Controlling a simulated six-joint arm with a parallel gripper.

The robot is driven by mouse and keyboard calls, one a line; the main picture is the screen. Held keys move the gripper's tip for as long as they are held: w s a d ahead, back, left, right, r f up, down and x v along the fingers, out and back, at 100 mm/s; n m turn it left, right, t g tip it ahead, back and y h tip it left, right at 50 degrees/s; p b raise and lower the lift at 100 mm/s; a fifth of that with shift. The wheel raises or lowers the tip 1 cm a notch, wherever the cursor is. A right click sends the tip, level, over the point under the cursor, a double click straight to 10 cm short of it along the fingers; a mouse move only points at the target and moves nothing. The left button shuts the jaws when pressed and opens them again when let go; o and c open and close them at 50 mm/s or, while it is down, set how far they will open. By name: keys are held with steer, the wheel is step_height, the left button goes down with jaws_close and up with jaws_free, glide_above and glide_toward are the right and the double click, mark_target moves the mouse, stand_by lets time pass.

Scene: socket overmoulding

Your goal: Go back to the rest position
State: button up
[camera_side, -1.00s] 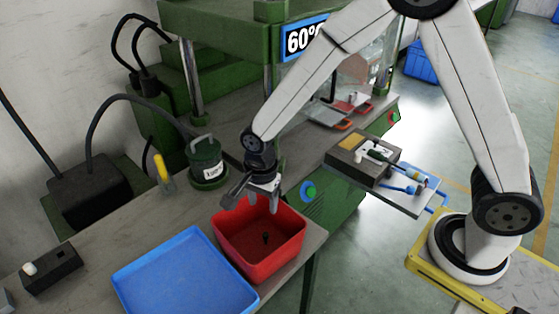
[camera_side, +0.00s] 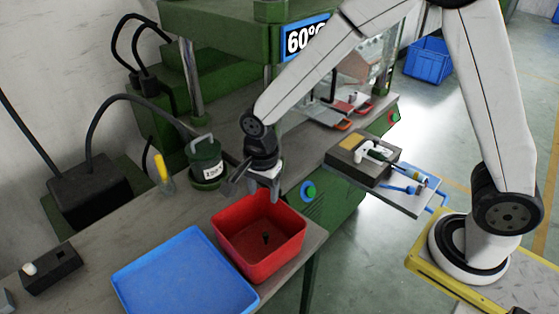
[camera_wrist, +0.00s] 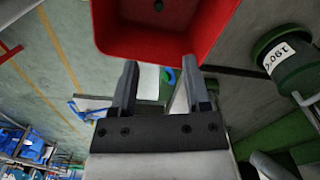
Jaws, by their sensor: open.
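My gripper (camera_side: 264,190) is above the back edge of the red bin (camera_side: 274,262) in the side view, with its fingers pointing down. In the wrist view the two fingers of my gripper (camera_wrist: 162,90) stand apart with nothing between them. The red bin (camera_wrist: 160,50) fills the top of that view, beyond the fingertips. A small dark piece (camera_side: 266,237) lies in the bin and also shows in the wrist view (camera_wrist: 158,6).
A blue tray (camera_side: 185,275) lies left of the bin. A green canister (camera_side: 205,160) stands behind my gripper, near the green press (camera_side: 225,20). A fixture with small tools (camera_side: 375,160) sits to the right. A black box (camera_side: 52,270) is at the far left.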

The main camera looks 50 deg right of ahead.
steer(key=s+d+r+n+t, duration=0.2)
steer(key=s+d+r+n, duration=0.1)
steer(key=s+d+n, duration=0.6)
steer(key=d+n, duration=0.3)
steer(key=n, duration=0.2)
steer(key=shift+s+n+t, duration=0.3)
steer(key=shift+s+n, duration=0.1)
